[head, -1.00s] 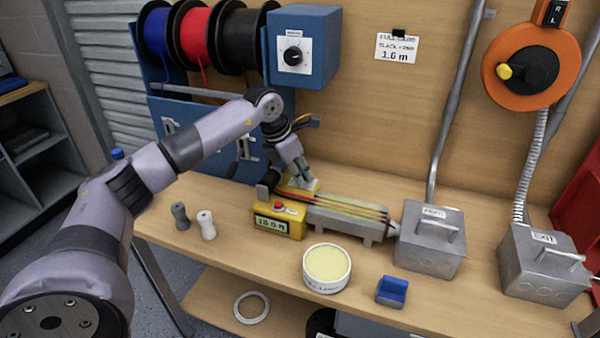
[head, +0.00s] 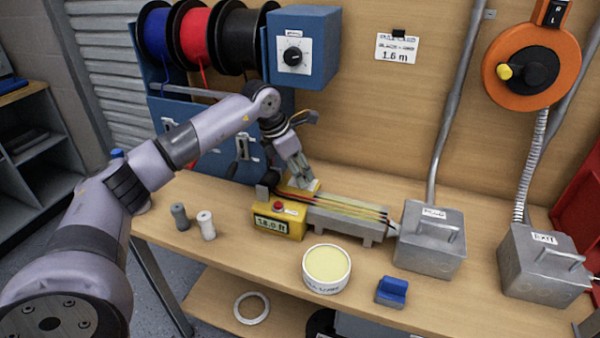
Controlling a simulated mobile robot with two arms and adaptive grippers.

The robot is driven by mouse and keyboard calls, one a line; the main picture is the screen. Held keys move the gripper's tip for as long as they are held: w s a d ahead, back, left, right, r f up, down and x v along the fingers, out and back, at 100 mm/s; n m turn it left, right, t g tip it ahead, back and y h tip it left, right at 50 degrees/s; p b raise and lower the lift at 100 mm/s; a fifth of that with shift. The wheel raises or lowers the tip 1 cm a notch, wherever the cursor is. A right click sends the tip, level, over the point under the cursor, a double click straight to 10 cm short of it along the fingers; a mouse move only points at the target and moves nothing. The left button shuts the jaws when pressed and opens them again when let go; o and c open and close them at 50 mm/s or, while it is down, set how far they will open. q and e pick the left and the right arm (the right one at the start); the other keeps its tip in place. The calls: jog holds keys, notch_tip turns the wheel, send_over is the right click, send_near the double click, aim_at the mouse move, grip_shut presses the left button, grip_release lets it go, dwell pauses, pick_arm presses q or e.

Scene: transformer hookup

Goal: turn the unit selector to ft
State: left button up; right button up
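The yellow length counter (head: 279,222) sits on the bench with a red button on top. Its display is small, but the reading appears to end in "ft". My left gripper (head: 303,180) points down just behind the counter, over a pale part at the head of the wire trough. Its fingers are too small and overlapped to show whether they are open or shut. I cannot make out a unit selector; it may be hidden by the gripper. A black knob (head: 292,56) with a dial plate is on the blue box, apart from the gripper. My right gripper is out of view.
Coloured wires lie in the grey trough (head: 345,226) right of the counter. Two grey metal boxes (head: 430,240) (head: 545,262), a round tub (head: 326,269), a blue block (head: 391,291) and two small spools (head: 206,225) (head: 180,216) stand on the bench. Wire reels (head: 196,38) hang behind.

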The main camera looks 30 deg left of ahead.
pick_arm(q)
jog(key=v, duration=1)
jog(key=shift+s+r, duration=0.25)
jog(key=shift+r, duration=0.1)
jog(key=shift+a, duration=0.1)
